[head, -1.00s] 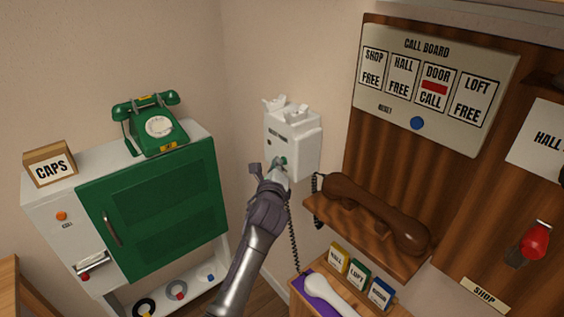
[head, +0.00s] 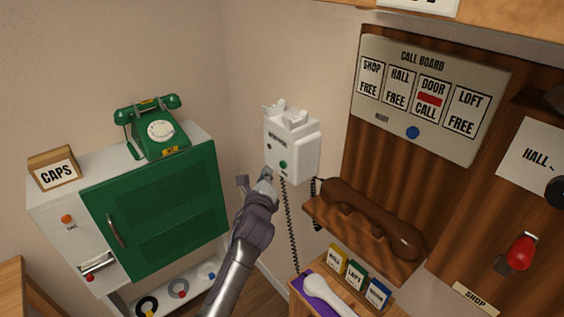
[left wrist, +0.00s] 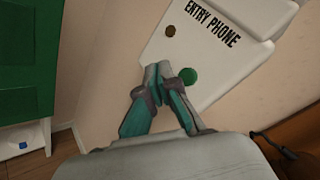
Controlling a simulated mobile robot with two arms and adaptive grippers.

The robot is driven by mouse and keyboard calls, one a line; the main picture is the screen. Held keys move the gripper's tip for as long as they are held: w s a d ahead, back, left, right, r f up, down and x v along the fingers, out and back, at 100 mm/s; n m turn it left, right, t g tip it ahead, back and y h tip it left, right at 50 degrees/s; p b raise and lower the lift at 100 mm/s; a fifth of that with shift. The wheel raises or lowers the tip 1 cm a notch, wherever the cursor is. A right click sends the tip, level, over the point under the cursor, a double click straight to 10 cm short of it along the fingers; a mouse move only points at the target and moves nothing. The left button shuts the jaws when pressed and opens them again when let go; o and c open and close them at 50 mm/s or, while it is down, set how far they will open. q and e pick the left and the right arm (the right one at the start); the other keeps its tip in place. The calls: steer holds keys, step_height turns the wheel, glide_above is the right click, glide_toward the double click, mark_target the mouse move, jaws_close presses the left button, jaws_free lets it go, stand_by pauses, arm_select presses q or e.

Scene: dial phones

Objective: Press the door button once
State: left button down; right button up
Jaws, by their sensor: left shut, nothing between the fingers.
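The white entry phone (head: 293,140) hangs on the wall near the corner, its lettering "ENTRY PHONE" readable in the left wrist view (left wrist: 213,22). A round green button (head: 283,165) sits low on its front; it also shows in the left wrist view (left wrist: 188,76). I take this for the door button. My left gripper (head: 265,175) is shut and empty, its tips just left of and below the button in the head view. My right gripper is not in view.
The call board (head: 433,98) shows DOOR with a red mark and CALL. A brown handset (head: 370,215) lies on a wooden shelf right of the entry phone. A green-doored cabinet (head: 160,210) with a green dial phone (head: 152,128) stands left. A coiled cord hangs below the entry phone.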

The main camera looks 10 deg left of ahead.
arm_select(q)
steer(key=shift+s+a+p, duration=0.7)
steer(key=shift+s+a, duration=0.2)
steer(key=shift+s, duration=0.3)
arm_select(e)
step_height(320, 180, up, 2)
